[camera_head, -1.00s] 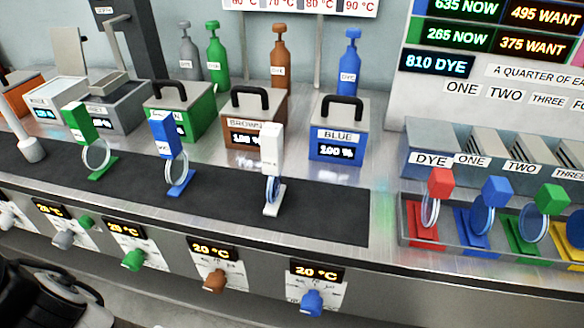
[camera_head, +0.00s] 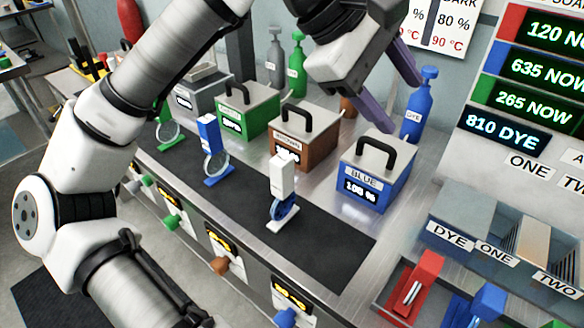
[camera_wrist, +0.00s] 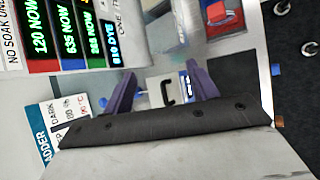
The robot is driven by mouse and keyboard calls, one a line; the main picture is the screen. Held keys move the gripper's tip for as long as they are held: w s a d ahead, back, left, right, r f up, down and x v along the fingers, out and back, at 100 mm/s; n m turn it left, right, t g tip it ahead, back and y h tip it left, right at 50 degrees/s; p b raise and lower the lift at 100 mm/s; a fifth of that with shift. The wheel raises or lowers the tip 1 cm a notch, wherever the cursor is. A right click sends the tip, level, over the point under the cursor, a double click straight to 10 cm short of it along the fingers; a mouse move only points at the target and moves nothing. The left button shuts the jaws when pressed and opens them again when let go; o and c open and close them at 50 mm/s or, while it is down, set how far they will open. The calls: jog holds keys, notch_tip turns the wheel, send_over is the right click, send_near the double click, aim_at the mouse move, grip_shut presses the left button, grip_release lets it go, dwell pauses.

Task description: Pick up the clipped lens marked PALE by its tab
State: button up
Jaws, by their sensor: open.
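Three clipped lenses stand upright on the dark mat in the head view. One has a white tab (camera_head: 283,176) above a blue-tinted round lens (camera_head: 284,208) on a white foot. One has a blue tab (camera_head: 209,133) and a clear lens. One has a green tab and stands farther left, partly hidden by my arm. The small markings on the tabs are too small to read, so I cannot tell which says PALE. My gripper (camera_head: 403,103) is open and empty, above and behind the blue box. Its two purple fingers also show in the wrist view (camera_wrist: 162,72).
Boxes with black handles, blue (camera_head: 373,186), brown (camera_head: 298,152) and green (camera_head: 247,110), stand behind the mat (camera_head: 325,235). A blue bottle (camera_head: 417,108) stands close to my fingers. A rack with red (camera_head: 421,272) and blue tabbed lenses is at right.

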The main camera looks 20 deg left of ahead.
jog(key=w+a+f+n+g+y, duration=0.1)
jog(key=w+a+f+y, duration=0.15)
jog(key=a+y, duration=0.45)
jog(key=g+y+p, duration=0.1)
jog(key=g, duration=0.1)
send_over(282, 159)
notch_tip(282, 159, down, 2)
jog(key=shift+n, duration=0.4)
notch_tip(282, 159, down, 7)
jog(key=shift+f+p, duration=0.15)
jog(key=shift+p, duration=0.4)
jog(key=shift+f+p, duration=0.85)
jog(key=shift+f, duration=2.35)
jog(key=c, duration=1.2)
jog(key=shift+c, duration=0.2)
jog(key=shift+r, duration=0.15)
